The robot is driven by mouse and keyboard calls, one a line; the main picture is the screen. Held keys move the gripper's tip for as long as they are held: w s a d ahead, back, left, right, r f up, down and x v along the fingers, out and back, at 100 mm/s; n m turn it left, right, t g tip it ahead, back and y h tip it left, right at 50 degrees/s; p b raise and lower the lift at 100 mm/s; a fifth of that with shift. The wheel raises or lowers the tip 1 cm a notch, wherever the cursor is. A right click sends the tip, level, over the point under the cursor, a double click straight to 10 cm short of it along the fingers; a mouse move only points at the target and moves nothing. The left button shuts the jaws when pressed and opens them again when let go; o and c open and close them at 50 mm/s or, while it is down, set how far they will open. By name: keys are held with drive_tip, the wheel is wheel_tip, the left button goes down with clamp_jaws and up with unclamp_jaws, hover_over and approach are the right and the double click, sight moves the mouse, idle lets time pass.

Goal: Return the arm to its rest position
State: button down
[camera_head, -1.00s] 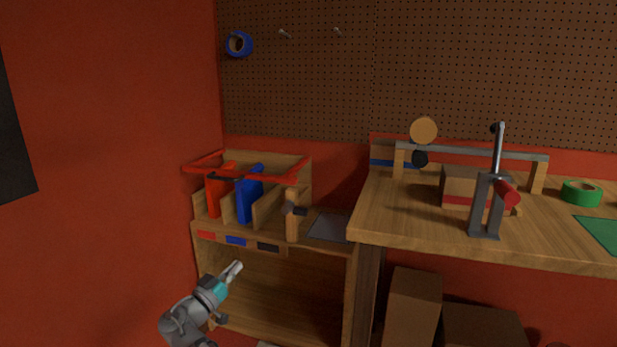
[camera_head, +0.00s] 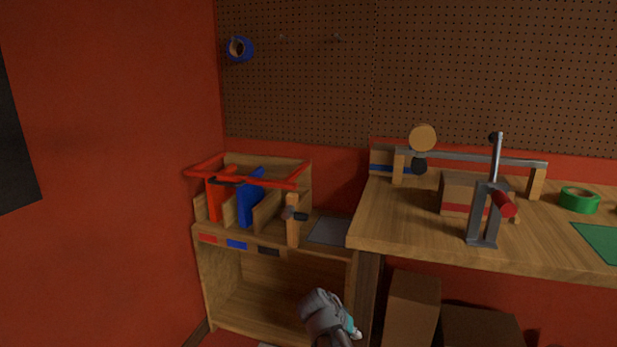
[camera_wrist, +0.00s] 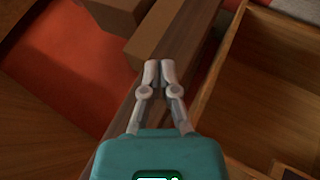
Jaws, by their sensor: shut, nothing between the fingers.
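My gripper (camera_wrist: 159,70) is shut and empty in the wrist view, its two grey fingertips together ahead of the teal body. Below it in that view runs a wooden post (camera_wrist: 172,32), and I cannot tell how far it is from the fingers. In the head view, my grey wrist shows low in the middle, in front of the lower shelf and the bench leg (camera_head: 367,290). The fingers are hidden behind the wrist there.
A wooden shelf unit (camera_head: 215,270) holds red and blue upright pieces in a rack. The workbench (camera_head: 400,232) to the right carries a lever clamp (camera_head: 488,205) and green tape (camera_head: 579,200). Brown boxes (camera_head: 413,310) stand under the bench. The shelf opening (camera_wrist: 265,80) lies right in the wrist view.

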drive_tip(key=shift+s+d+f+n+g+y+p, duration=0.8)
drive_tip(key=shift+s+d+f+n+g+y, duration=0.6)
drive_tip(key=shift+s+d+y, duration=1.85)
wheel_tip(320, 180, up, 38)
drive_tip(key=s+a+p, duration=0.1)
drive_tip(key=s+p, duration=0.1)
drive_tip(key=p, duration=3.5)
drive_tip(key=shift+a+r+p, duration=0.15)
drive_tip(key=shift+a+p, duration=0.2)
drive_tip(key=shift+p, duration=0.05)
